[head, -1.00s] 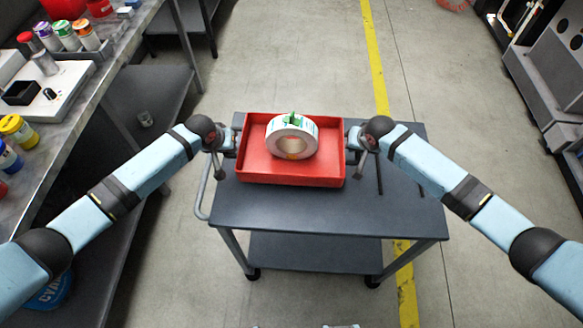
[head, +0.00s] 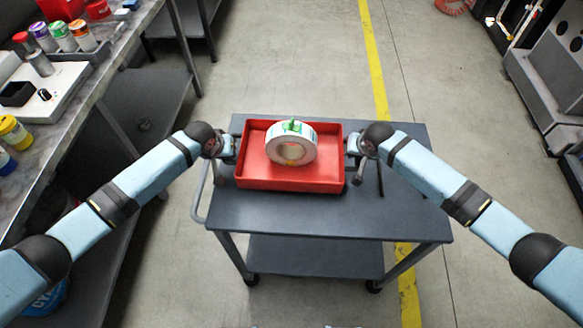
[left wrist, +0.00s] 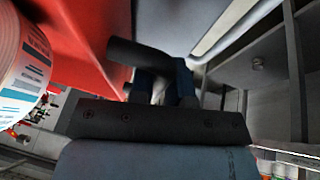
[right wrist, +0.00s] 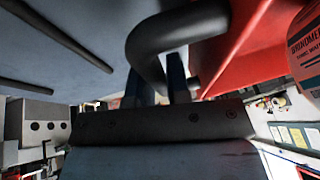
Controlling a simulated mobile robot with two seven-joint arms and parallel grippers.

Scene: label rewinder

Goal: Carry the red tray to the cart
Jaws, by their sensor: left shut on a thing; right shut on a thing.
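The red tray (head: 290,184) is over the left part of the grey cart's top (head: 310,215), held level between my two arms. I cannot tell whether its underside touches the cart. My left gripper (head: 230,146) is shut on the tray's left side, at a dark handle (left wrist: 140,55) seen in the left wrist view. My right gripper (head: 351,144) is shut on the right side, at a dark curved handle (right wrist: 150,50) in the right wrist view. The fingertips are partly hidden.
A workbench (head: 95,95) with jars and a white device stands at the left. The cart has a push handle (head: 200,195) on its left and a dark rod (head: 380,178) on its top. A machine (head: 550,80) stands at the right. The cart's right part is mostly clear.

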